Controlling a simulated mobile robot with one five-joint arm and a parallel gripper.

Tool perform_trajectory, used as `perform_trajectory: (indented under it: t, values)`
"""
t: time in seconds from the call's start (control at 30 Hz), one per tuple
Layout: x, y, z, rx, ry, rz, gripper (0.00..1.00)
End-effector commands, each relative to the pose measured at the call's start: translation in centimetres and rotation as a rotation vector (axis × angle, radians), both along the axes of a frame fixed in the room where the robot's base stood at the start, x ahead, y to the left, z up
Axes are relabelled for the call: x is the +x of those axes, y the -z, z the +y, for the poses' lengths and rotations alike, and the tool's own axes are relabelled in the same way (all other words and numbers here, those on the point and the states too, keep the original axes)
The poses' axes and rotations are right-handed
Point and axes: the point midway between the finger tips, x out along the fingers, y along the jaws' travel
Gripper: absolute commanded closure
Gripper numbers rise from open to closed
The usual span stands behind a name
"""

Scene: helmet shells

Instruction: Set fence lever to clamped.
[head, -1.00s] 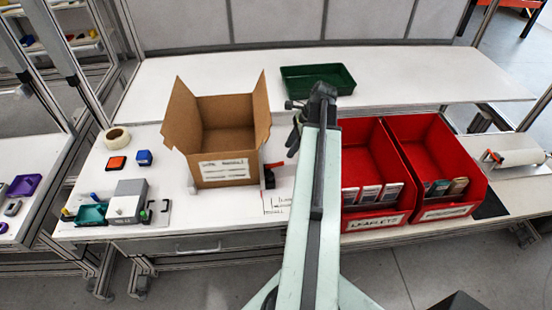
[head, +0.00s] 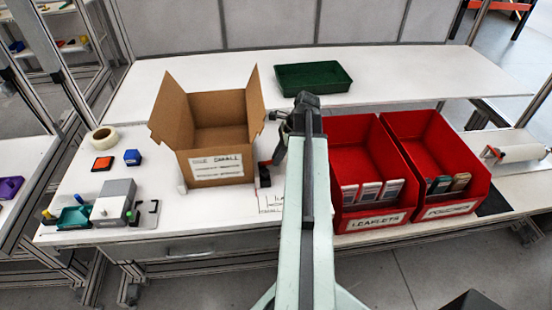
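The fence lever (head: 264,164), a small red handle on a dark mount, stands just right of the open cardboard box (head: 218,167) on the white bench. The lever's exact position is too small to tell. My gripper (head: 279,150) hangs at the end of my arm, close to the lever on its right and slightly above it. Contact between them cannot be made out. The gripper is dark, small and partly hidden by my arm, so its fingers cannot be read as open or shut.
Two red bins (head: 372,202) (head: 445,192) with packets stand right of my arm. A green tray (head: 315,78) lies behind. A grey device (head: 114,203), tape roll (head: 103,138), and orange (head: 103,164) and blue (head: 132,157) items are left. A printed sheet (head: 270,203) lies before the box.

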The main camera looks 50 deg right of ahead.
Motion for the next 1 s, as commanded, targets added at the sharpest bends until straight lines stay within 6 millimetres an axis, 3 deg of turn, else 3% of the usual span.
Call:
perform_trajectory:
  t: [0.3,0.73,0.77,0.8,1.0]
  values:
    - [-0.2,1.9,-0.6,0.134,0.004,-0.116,1.0]
    - [-0.3,1.5,-0.4,0.186,0.0,-0.159,1.0]
    - [-0.3,1.5,-0.4,0.186,-0.001,-0.16,0.77]
    - [-0.3,1.5,-0.4,0.186,-0.001,-0.16,0.66]
    - [-0.3,1.5,-0.4,0.186,-0.001,-0.16,0.64]
